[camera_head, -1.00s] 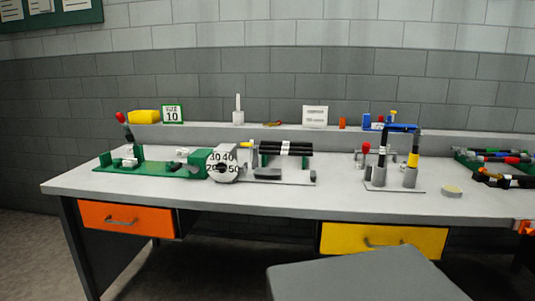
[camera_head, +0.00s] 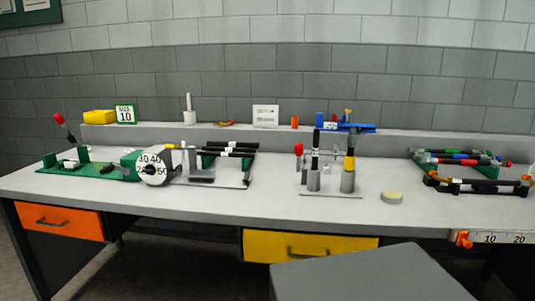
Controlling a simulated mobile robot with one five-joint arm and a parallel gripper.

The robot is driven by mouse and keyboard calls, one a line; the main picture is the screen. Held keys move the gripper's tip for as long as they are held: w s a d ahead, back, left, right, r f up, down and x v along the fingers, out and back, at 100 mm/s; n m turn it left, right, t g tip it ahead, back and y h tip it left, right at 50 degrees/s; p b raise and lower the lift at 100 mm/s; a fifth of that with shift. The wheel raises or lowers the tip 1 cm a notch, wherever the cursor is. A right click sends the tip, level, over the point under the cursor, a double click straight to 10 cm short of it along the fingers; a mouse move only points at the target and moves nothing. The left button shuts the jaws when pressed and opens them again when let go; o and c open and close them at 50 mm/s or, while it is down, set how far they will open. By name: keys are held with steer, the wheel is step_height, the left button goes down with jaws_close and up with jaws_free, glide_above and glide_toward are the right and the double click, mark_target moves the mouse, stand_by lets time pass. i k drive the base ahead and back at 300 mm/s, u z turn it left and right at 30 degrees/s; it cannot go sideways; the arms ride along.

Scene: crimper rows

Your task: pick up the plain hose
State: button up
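Several dark hoses lie on a green rack (camera_head: 416,165) at the right end of the bench; red, blue and green bands or parts show among them. In front of them a dark bar-like piece (camera_head: 478,186) with orange at its ends lies across. More black hoses (camera_head: 229,149) with white marks rest on a holder left of centre. I cannot tell which hose is the plain one. My gripper is not in view.
A green crimper with a numbered dial (camera_head: 153,167) stands at the left of the bench (camera_head: 270,208). A grey stool (camera_head: 375,275) stands in front. A ruler (camera_head: 500,238) runs along the front right edge.

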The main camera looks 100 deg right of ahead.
mark_target(212, 154)
steer(key=k, duration=1.45)
steer(key=z, duration=1.4)
steer(key=i, duration=1.65)
steer(key=u, duration=0.1)
